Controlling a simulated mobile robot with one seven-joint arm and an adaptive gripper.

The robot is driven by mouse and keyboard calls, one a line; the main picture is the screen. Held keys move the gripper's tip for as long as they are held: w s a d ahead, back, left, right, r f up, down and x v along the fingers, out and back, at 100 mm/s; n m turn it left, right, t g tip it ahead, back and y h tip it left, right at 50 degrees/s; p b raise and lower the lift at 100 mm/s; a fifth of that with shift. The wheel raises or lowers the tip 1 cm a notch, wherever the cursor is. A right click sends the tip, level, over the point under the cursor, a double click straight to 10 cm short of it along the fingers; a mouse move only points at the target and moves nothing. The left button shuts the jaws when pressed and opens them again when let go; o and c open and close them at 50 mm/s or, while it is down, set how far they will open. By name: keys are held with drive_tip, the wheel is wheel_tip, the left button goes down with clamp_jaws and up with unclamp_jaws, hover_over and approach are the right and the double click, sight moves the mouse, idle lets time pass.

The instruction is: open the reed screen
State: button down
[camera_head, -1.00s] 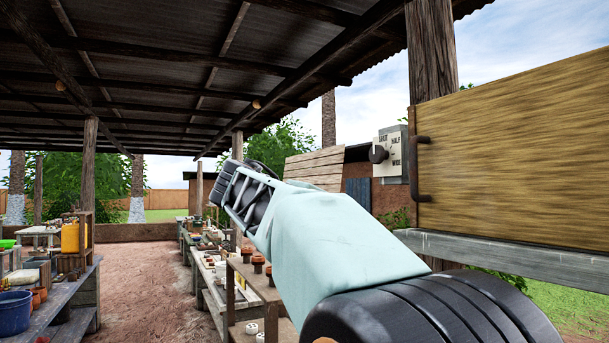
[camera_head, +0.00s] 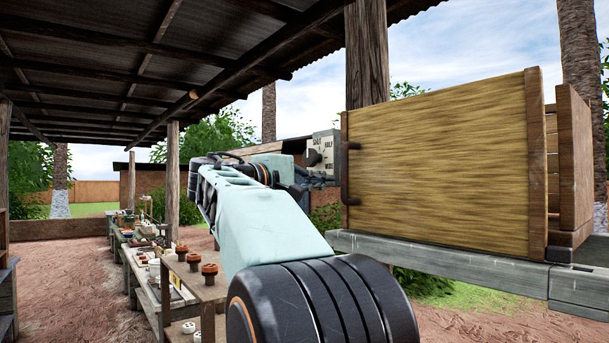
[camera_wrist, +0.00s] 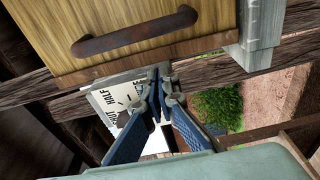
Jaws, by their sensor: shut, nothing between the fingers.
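The reed screen (camera_head: 440,160) is a broad straw-coloured panel at the right in the head view, with a dark bar handle (camera_head: 346,174) on its left edge. In the wrist view, the screen (camera_wrist: 60,25) and its rusty handle (camera_wrist: 135,32) are at the top. A pale plate (camera_head: 322,148) with a dark knob and markings reading SHUT, HALF and WIDE is just left of the screen. It also shows in the wrist view (camera_wrist: 108,95), partly hidden by the fingers. My gripper (camera_wrist: 158,76) is shut and empty, its tips in front of the plate and below the handle.
A wooden post (camera_head: 366,55) stands behind the plate and screen. A grey beam (camera_head: 440,262) runs under the screen, and an open wooden frame (camera_head: 574,165) stands at its right. Benches with clay pots (camera_head: 209,270) are at lower left. The dirt floor (camera_head: 70,285) left of them is clear.

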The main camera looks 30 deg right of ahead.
drive_tip(key=s, duration=0.4)
drive_tip(key=shift+a, duration=0.4)
